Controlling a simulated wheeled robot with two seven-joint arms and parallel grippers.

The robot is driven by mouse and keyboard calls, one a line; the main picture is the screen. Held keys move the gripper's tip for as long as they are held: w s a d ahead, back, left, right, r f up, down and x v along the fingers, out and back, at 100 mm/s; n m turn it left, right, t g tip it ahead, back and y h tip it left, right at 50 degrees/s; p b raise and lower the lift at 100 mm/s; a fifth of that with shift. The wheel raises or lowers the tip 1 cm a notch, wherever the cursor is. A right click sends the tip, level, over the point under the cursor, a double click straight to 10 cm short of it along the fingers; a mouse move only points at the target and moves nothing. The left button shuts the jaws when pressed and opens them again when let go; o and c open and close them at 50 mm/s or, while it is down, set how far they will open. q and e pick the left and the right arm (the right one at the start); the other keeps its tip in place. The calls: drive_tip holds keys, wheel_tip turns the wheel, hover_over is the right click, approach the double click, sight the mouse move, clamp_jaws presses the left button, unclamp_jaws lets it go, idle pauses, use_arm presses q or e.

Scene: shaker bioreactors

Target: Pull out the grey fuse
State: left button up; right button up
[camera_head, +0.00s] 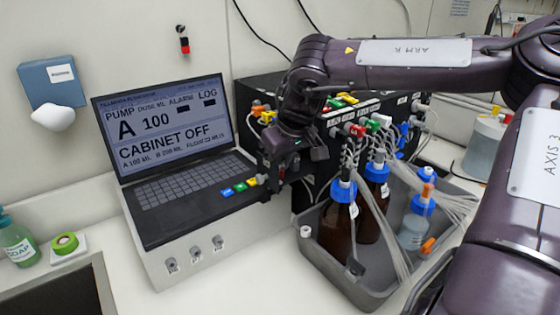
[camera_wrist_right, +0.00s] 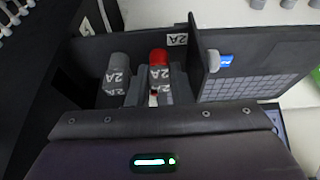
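A grey fuse marked 2A (camera_wrist_right: 117,72) stands at the left in the right wrist view, beside a red-topped fuse marked 2A (camera_wrist_right: 158,72). Dark grey finger-like parts flank the red-topped fuse, and the grey fuse is to the left of them. My right gripper (camera_head: 283,172) points down between the laptop-like console and the black cabinet in the head view. In the wrist view, its dark body fills the bottom. The fuses are hidden behind the gripper in the head view. My left gripper is not in view.
The console (camera_head: 180,205) with its screen stands left of the gripper. The black cabinet (camera_head: 262,92) with coloured connectors is behind it. A grey tub (camera_head: 345,285) with brown bottles, blue caps and several tubes is at the right. Green tape (camera_head: 64,243) and soap (camera_head: 17,245) are far left.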

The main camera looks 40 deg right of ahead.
clamp_jaws()
drive_tip(key=shift+r, duration=0.2)
drive_tip(key=shift+w+d+r+p, duration=0.1)
drive_tip(key=shift+w+r+p, duration=0.2)
drive_tip(key=shift+r+p, duration=0.3)
drive_tip(key=shift+s+a+r, duration=0.2)
drive_tip(key=shift+s+r, duration=0.1)
drive_tip(key=shift+r, duration=0.2)
drive_tip(key=shift+w+f, duration=0.1)
drive_tip(key=shift+d, duration=0.1)
drive_tip(key=shift+p, duration=0.3)
drive_tip(key=shift+r+p, duration=0.3)
drive_tip(key=shift+r, duration=0.15)
